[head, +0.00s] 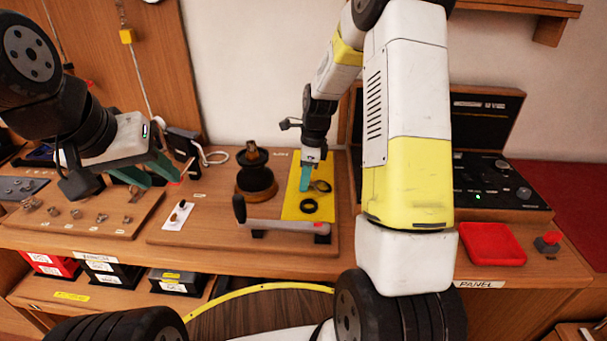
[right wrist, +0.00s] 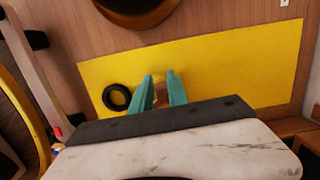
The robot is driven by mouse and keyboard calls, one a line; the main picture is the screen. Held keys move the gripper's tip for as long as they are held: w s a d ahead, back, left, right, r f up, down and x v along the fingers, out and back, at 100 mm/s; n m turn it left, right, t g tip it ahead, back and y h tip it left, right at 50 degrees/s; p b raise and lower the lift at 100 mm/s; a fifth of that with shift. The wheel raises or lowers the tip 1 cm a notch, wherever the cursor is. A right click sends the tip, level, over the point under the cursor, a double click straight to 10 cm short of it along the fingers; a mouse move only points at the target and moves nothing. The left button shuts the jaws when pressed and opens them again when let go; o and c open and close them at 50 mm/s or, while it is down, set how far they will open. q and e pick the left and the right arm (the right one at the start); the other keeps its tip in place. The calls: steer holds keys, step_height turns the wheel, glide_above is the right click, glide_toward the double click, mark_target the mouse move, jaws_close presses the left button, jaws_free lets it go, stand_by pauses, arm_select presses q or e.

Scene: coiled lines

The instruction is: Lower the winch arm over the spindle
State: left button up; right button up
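The winch arm (head: 284,226) is a pale grey bar with a black upright handle at its left end. It lies low along the front of the wooden board, in front of the spindle (head: 256,178). The spindle is a dark round drum with a brass-coloured top. A pale bar, likely the winch arm, shows at the left of the right wrist view (right wrist: 32,75). My left gripper (head: 168,172) is open and empty, left of the spindle. My right gripper (head: 304,186) is low over the yellow mat (head: 292,208). Its fingers stand apart around something brownish; whether they grip it is unclear.
A black ring (head: 309,205) lies on the mat, and a brownish ring (head: 322,186) is beside my right gripper. A white plate with knobs (head: 177,216) sits left of the winch arm. A red tray (head: 492,244) and control panel (head: 490,175) are at the right.

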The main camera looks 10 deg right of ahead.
steer(key=shift+d+r, duration=0.1)
steer(key=shift+r, duration=0.4)
jaws_close()
steer(key=shift+s+d+r, duration=0.1)
steer(key=shift+d+r, duration=0.15)
steer(key=shift+r, duration=0.75)
